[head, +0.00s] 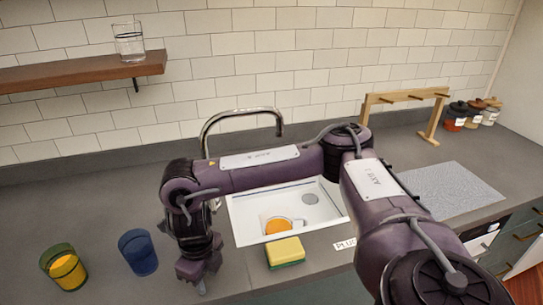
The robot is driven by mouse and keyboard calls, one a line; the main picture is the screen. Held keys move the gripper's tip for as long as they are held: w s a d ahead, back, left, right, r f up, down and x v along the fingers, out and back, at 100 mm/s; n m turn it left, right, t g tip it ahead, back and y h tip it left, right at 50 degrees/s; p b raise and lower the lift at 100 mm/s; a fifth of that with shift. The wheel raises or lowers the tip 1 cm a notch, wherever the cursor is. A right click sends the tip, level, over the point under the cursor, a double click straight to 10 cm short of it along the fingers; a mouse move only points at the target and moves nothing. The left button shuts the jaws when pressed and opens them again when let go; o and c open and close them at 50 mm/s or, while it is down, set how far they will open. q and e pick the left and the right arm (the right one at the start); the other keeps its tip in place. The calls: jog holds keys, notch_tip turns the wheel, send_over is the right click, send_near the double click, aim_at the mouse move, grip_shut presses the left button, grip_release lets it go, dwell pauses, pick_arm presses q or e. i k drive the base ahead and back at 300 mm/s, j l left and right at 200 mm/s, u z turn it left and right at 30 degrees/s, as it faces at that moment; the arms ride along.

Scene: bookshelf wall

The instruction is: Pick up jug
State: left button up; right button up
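A clear glass vessel with a handle and orange contents (279,226), which looks like the jug, stands in the white sink (246,235) at the centre of the head view. My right arm reaches in from the right and bends across above the sink. My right gripper (201,283) points down over the counter, left of the sink and apart from the vessel. Its fingers are small and dark, so their opening is unclear. My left gripper is out of view.
A blue cup (138,252) and a green cup with orange contents (64,267) stand left of my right gripper. A yellow sponge (286,251) lies at the sink's front edge. A faucet (241,112) rises behind. A glass (129,43) stands on the wall shelf (80,74).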

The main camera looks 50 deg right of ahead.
aim_at(277, 219)
jog(key=k+l+u, duration=0.2)
jog(key=l, duration=1.55)
jog(key=i, duration=0.1)
